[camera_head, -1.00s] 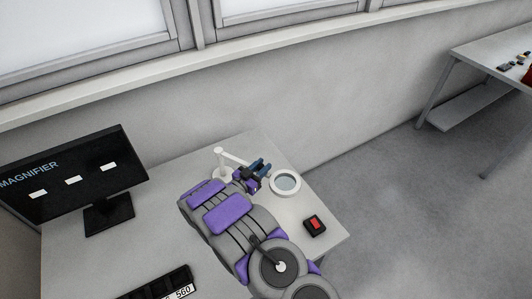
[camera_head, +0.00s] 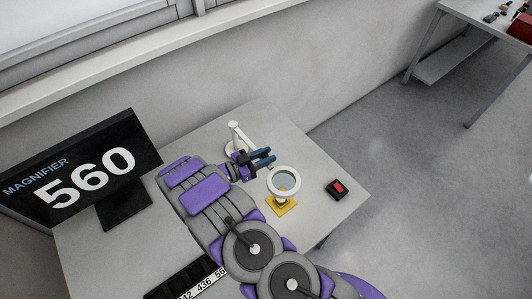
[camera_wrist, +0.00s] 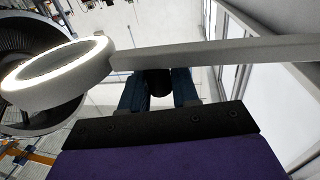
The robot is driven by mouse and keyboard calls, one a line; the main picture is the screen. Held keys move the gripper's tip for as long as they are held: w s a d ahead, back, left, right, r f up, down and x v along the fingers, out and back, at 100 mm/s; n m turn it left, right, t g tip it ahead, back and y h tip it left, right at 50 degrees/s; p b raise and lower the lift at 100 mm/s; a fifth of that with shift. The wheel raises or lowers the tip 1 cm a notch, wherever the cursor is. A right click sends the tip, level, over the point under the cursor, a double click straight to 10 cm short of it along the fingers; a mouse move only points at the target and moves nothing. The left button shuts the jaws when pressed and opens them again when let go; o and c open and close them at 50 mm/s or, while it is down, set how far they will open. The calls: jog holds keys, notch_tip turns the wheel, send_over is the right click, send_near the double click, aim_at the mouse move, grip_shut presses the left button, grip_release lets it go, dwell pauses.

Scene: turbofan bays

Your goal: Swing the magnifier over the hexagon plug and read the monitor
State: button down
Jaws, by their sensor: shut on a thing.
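Whether that piece is the hexagon plug is too small to tell. My gripper (camera_head: 266,158) is shut on the magnifier's white arm, just left of the ring. In the wrist view the magnifier arm (camera_wrist: 215,51) crosses in front of my fingers (camera_wrist: 160,88), with the lit ring (camera_wrist: 60,75) at left. The monitor (camera_head: 80,172) at left reads "MAGNIFIER 560".
The magnifier's post (camera_head: 235,137) stands behind my gripper. A black box with a red top (camera_head: 337,189) sits near the desk's right edge. A black tray with a number strip (camera_head: 195,281) lies in front, partly behind my arm. Another table (camera_head: 455,50) stands far right.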

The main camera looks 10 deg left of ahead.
jog(key=shift+a, duration=0.1)
jog(key=c, duration=1.2)
grip_release()
jog(key=shift+o, duration=1.2)
jog(key=shift+s+a, duration=0.1)
jog(key=shift+a, duration=0.15)
jog(key=shift+s+a, duration=0.1)
jog(key=shift+s, duration=0.1)
jog(key=v, duration=1.7)
jog(key=shift+f, duration=0.15)
jog(key=shift+a, duration=0.2)
